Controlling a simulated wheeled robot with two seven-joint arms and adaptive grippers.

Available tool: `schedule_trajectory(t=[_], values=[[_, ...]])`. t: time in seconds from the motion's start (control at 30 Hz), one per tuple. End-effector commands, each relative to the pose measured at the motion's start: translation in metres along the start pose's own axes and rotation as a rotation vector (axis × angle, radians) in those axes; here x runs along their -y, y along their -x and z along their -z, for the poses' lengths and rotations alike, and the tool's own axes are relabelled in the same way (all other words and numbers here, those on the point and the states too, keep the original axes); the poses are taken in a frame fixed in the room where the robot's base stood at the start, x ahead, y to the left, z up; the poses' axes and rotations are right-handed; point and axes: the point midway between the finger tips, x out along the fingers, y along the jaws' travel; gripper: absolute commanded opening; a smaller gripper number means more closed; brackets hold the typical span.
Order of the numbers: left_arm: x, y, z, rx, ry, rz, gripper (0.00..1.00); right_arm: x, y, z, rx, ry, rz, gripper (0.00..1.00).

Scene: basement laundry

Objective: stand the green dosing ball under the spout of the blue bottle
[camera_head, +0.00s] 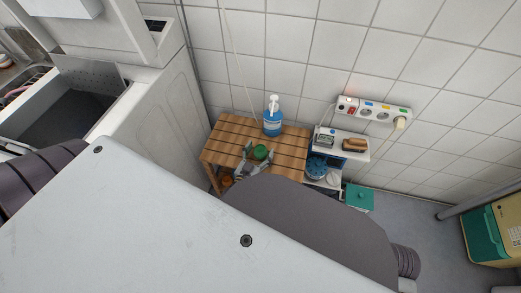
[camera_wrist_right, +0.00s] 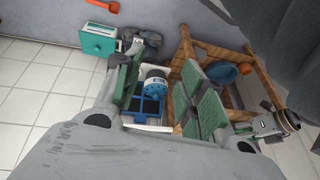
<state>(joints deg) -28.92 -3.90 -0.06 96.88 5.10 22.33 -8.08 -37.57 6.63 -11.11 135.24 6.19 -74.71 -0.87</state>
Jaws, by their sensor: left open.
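The blue bottle (camera_head: 272,124) with a white pump spout stands upright near the back of the slatted wooden table. The green dosing ball (camera_head: 261,152) sits in front of it on the table, a little nearer to me, apart from the bottle. My left gripper (camera_head: 257,157) is open, with its fingers on either side of the ball; I cannot tell whether they touch it. My right gripper (camera_wrist_right: 163,62) is open and empty in the right wrist view. In the head view my own arm hides the near part of the table.
A small white shelf (camera_head: 351,136) with a brown brush (camera_head: 354,145) and blue items stands right of the table. A socket strip (camera_head: 375,108) is on the tiled wall behind. A teal box (camera_head: 359,197) is on the floor. A white washer (camera_head: 165,95) stands left.

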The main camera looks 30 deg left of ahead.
Motion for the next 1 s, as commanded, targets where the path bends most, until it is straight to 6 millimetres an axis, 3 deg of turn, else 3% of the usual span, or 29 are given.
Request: schedule_trajectory(t=[0.57, 0.77, 1.0], values=[[0.0, 0.066, 0.0, 0.004, 0.0, -0.001, 0.74, -0.004, 0.041, 0.01, 0.049, 0.013, -0.038, 0.4], [0.0, 0.089, 0.001, 0.003, 0.0, -0.001, 0.74, -0.006, 0.044, 0.014, 0.059, 0.014, -0.048, 0.4], [0.0, 0.108, 0.001, 0.001, 0.0, -0.001, 0.74, -0.008, 0.03, 0.005, 0.085, 0.01, -0.049, 0.4]])
